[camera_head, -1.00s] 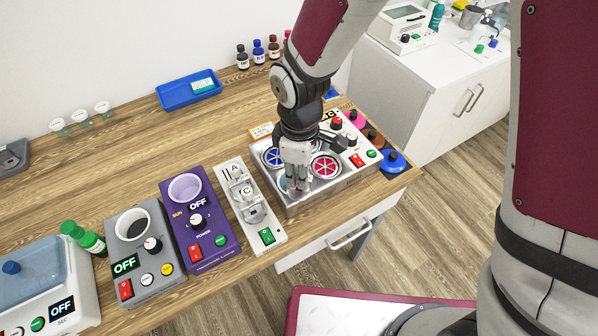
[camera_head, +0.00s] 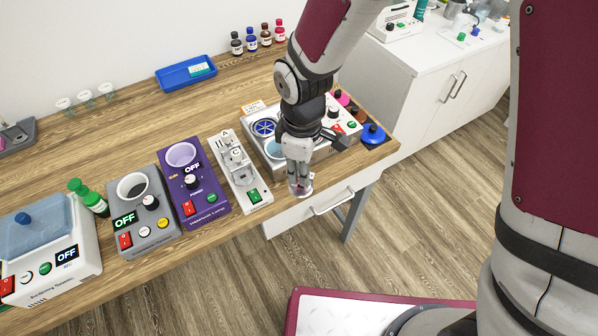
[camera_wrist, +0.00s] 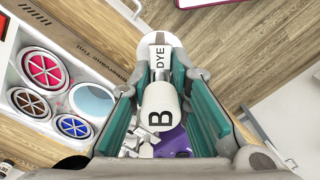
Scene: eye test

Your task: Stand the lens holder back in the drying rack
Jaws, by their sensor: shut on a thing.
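My gripper (camera_head: 300,180) is shut on a white lens holder marked B and DYE (camera_wrist: 158,105), between its teal finger pads in the wrist view. My fingers hide part of the held holder.
The dye unit (camera_wrist: 88,143) with red, brown, blue and pale blue round baths lies left of my gripper in the wrist view. A purple lamp unit (camera_head: 207,192) and grey unit (camera_head: 150,220) stand left of the stand. A blue tray (camera_head: 170,80) lies behind. Open floor (camera_head: 420,190) is right.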

